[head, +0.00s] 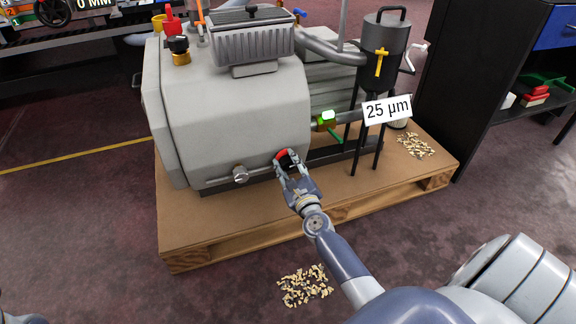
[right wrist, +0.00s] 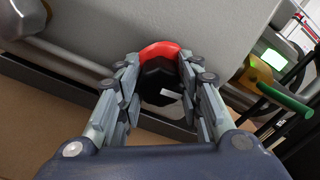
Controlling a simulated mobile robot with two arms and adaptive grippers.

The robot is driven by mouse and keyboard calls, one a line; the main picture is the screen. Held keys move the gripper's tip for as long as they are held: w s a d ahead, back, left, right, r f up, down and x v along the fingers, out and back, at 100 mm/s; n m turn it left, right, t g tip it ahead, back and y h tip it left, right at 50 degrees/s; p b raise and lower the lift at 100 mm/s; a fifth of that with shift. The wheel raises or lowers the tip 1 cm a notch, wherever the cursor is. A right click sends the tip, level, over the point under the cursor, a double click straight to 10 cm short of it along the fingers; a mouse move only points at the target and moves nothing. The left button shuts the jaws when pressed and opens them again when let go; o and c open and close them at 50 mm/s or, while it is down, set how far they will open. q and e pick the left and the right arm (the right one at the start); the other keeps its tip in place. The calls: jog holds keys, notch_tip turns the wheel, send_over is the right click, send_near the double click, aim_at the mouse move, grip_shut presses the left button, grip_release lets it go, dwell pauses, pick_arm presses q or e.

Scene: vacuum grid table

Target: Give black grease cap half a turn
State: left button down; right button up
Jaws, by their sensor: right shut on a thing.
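The black grease cap (right wrist: 160,82) sits low on the front of the grey pump housing (head: 235,115), with a red ring or collar (right wrist: 160,49) behind its upper edge. My right gripper (head: 287,161) reaches it from the front and is shut on it. In the right wrist view the two fingers of the right gripper (right wrist: 160,85) press on the left and right sides of the cap. A short pale mark (right wrist: 171,93) shows on the cap's face. In the head view the fingers hide most of the cap.
A metal knob (head: 240,174) is left of the cap, on a pipe along the housing. A brass valve with a green handle (head: 334,133) is to the right. The wooden pallet (head: 215,225) has free room in front.

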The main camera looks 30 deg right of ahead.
jog(key=shift+d+f+m, duration=0.1)
jog(key=shift+m, duration=0.3)
dwell(0.3)
jog(key=o, duration=1.1)
jog(key=shift+c, duration=0.2)
jog(key=shift+s, duration=0.15)
jog(key=v, duration=1.1)
jog(key=shift+s, duration=0.4)
